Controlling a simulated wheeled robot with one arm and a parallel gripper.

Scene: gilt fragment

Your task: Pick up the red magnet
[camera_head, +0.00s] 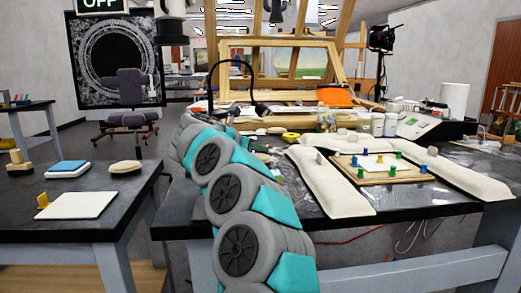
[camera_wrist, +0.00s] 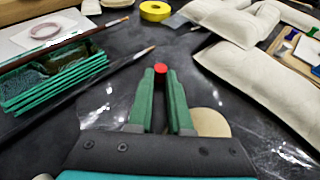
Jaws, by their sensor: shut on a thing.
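The red magnet (camera_wrist: 160,69) shows as a small red disc in the wrist view, between the tips of my gripper's green fingers. My gripper (camera_wrist: 161,76) is shut on it, above the dark tabletop. I cannot tell how far above the table it is. In the head view my arm hides the gripper and the magnet.
In the wrist view, green trays (camera_wrist: 55,78) and brushes (camera_wrist: 140,53) lie to the left. A yellow tape roll (camera_wrist: 155,10) is ahead. A cream sandbag (camera_wrist: 262,88) is close on the right. A round tan pad (camera_wrist: 211,123) lies beside the right finger.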

